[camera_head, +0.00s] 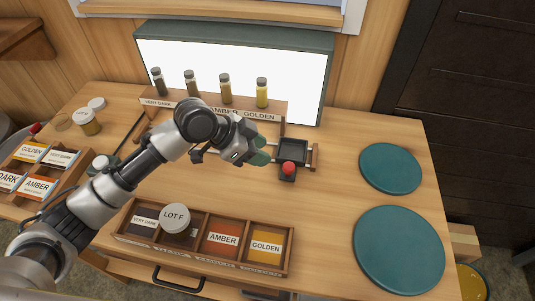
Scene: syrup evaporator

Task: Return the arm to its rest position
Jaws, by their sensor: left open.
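My left arm (147,160) reaches in from the lower left over the wooden table (330,195). My right gripper does not show.
Several sample bottles (225,88) stand on a labelled rack before a lit panel (290,60). A red-topped device (289,169) sits near the hand. A sorting box (207,266) holds a "LOT F" jar (174,217). Teal discs (390,168) lie right.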

